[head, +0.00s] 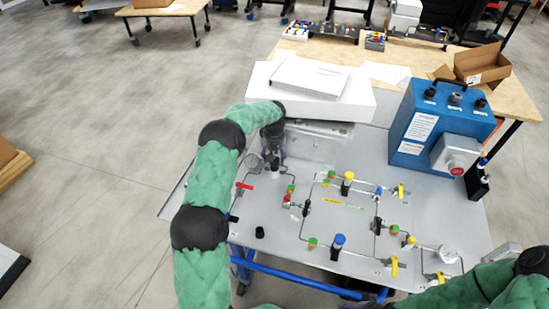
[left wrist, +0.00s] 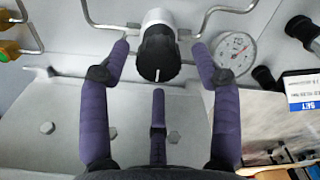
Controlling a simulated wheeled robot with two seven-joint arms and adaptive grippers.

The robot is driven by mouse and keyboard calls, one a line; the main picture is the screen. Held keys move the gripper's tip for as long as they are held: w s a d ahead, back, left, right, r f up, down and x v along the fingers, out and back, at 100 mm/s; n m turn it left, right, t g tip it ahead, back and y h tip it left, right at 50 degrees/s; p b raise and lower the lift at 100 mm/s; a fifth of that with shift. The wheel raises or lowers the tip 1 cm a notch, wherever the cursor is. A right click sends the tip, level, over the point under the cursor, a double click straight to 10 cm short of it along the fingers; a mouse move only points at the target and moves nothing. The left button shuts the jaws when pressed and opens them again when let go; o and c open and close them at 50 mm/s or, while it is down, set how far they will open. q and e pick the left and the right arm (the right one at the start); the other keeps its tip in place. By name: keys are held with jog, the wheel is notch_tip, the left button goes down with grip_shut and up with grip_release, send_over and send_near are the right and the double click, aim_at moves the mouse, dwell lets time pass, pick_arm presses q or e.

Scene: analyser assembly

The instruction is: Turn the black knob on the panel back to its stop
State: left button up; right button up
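The black knob (left wrist: 158,52) shows in the left wrist view on a pale round mount, with a white line on its near edge. My left gripper (left wrist: 160,66) is open. One finger is on each side of the knob and a third is below it, with gaps visible to all of them. In the head view my left gripper (head: 273,147) is at the panel's (head: 345,225) far left part and largely covers the knob there. My right gripper is not in view; only a green arm shows at the lower right.
A round gauge (left wrist: 235,51) sits close beside the right finger, and thin metal tubing runs around the knob. A white box (head: 315,103) stands behind the gripper. A blue box (head: 440,125) stands at the panel's right. Several coloured valves cover the panel's middle.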

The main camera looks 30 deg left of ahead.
pick_arm(q)
jog(key=shift+s+d, duration=0.1)
notch_tip(320, 180, up, 12)
dwell(0.6)
jog(key=shift+f, duration=0.1)
